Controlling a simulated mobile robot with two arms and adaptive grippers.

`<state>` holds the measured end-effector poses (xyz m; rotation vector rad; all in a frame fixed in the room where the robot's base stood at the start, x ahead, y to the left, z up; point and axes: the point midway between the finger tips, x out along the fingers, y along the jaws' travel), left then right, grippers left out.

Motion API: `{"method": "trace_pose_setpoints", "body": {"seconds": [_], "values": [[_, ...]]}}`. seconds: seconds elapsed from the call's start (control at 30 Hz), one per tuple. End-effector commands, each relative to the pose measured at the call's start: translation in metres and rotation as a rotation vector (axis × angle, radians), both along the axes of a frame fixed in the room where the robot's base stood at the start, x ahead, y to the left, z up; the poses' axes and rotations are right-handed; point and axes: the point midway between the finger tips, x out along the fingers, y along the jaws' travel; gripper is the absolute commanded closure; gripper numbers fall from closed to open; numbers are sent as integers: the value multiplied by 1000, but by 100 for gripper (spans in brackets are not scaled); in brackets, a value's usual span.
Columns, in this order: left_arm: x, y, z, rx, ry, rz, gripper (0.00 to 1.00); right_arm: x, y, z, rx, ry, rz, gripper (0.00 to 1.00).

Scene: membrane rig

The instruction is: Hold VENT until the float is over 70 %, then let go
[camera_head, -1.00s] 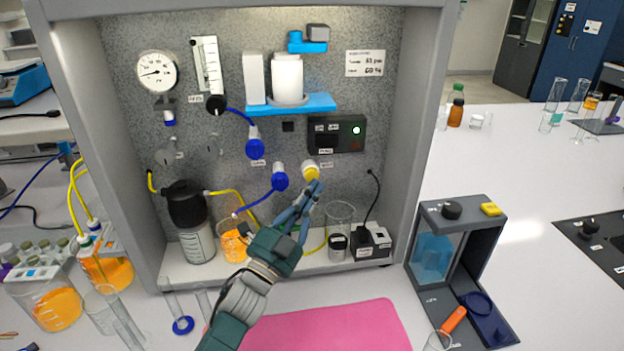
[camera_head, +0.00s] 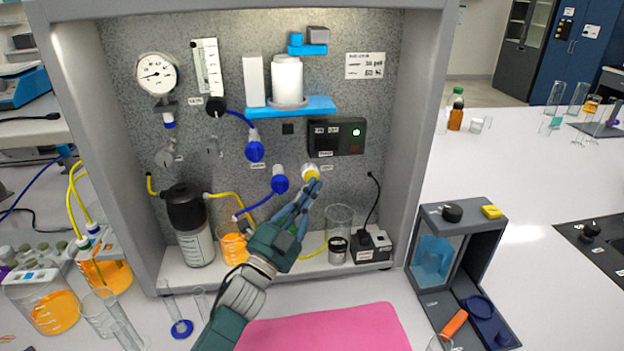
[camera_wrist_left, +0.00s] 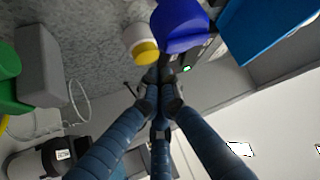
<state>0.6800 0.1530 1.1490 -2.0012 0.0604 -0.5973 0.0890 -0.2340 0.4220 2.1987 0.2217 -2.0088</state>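My right gripper is out of view.
A blue-capped valve (camera_head: 279,181) is left of the button, and a black display box (camera_head: 336,137) is above it. A pink mat (camera_head: 325,328) lies in front.

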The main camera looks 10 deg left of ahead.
Motion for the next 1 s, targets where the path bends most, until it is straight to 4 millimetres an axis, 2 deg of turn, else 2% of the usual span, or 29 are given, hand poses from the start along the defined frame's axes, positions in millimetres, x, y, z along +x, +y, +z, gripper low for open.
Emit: {"method": "trace_pose_setpoints", "body": {"seconds": [0.67,1.0], "values": [[0,0,0,0,0,0,100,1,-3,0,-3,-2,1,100],[8,3,0,0,0,0,100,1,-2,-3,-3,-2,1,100]]}}
